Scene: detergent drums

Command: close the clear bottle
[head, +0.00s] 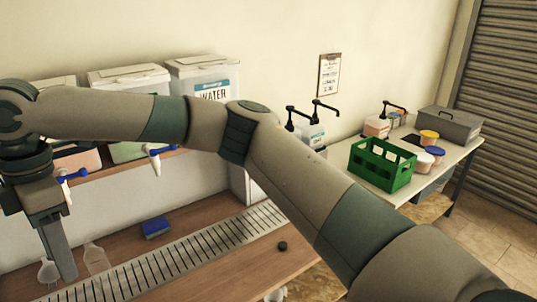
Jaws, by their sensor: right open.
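My right arm crosses the view from the lower right, and its gripper (62,260) points down at the far left, above the wooden counter. It is open; I see its fingers nearly edge-on, with nothing visible held. A clear bottle (97,260) stands just right of the fingers, with no cap visible on it. Another clear vessel (48,271) stands just left of the fingers, partly hidden by them. I cannot tell which one is the task's bottle. A small black cap (282,246) lies on the counter right of the slotted drain. My left gripper is not in view.
The slotted metal drain (190,254) runs along the counter, with a blue sponge (155,228) behind it. White drums, including a water drum (207,79), stand on a shelf with blue-handled taps (160,151). A green crate (382,166) stands on the right table.

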